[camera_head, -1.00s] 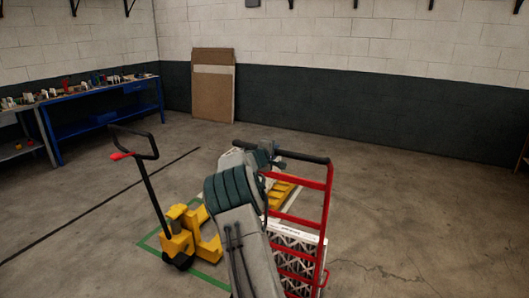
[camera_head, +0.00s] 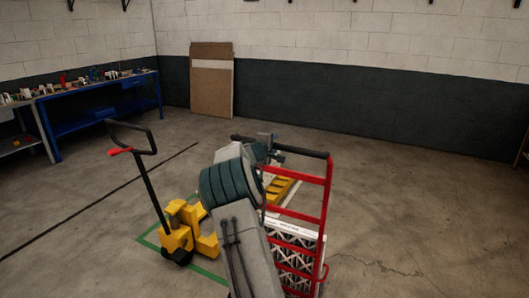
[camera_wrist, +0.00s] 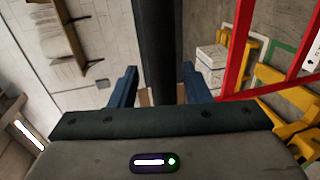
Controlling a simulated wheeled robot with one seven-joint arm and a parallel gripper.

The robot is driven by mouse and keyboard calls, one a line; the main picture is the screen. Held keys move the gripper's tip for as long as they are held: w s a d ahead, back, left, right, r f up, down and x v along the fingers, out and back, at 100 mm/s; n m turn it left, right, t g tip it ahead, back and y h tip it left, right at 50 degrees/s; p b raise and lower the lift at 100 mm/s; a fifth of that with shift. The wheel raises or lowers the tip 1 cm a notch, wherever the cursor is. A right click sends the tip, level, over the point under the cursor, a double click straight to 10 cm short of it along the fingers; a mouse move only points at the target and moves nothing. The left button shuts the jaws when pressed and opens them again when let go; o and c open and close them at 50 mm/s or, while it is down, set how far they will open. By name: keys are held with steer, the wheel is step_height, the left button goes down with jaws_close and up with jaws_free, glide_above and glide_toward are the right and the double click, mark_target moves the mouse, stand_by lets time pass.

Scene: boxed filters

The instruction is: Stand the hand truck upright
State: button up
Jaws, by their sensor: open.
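The hand truck (camera_head: 326,195) has a red frame and a black top bar (camera_head: 303,152). Its frame stands steeply in the head view; I cannot tell its exact lean, and its foot is out of sight. A white boxed filter with dark pleats (camera_head: 295,240) shows behind its rungs. My gripper (camera_head: 270,146) is at the top bar, left of its middle. In the wrist view my open gripper (camera_wrist: 159,68) has one blue finger on each side of the black bar (camera_wrist: 155,35), with gaps on both sides. The red frame (camera_wrist: 237,48) is at the right there.
A yellow pallet jack (camera_head: 178,238) with a black handle stands left of my arm, by a green floor line. A blue workbench (camera_head: 100,120) is at the back left. Brown boards (camera_head: 211,85) lean on the wall.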

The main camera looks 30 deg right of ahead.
steer(key=b+v, duration=0.4)
steer(key=v, duration=0.8)
steer(key=shift+s+b, duration=0.2)
steer(key=shift+b, duration=0.15)
steer(key=shift+s+d, duration=0.1)
steer(key=shift+d, duration=0.05)
